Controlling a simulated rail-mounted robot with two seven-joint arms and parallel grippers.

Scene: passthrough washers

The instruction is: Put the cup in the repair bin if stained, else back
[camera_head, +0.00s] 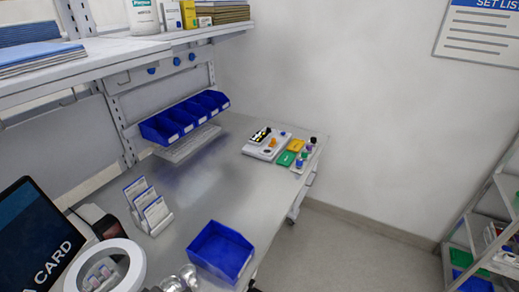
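An open, empty-looking blue bin (221,252) sits on the front right part of the grey workbench (205,190). No label shows on it, so I cannot tell whether it is the repair bin. Small shiny metallic items (188,274) stand just left of the bin at the bottom edge. They are cut off and too small to tell whether one is the cup, and no stain can be made out. Neither of my grippers can be made out in the view.
A ring magnifier (132,262) and a dark screen (35,235) stand at the lower left. A card rack (149,207) is behind them. A row of blue bins (185,118) hangs at the back. The bench middle is clear.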

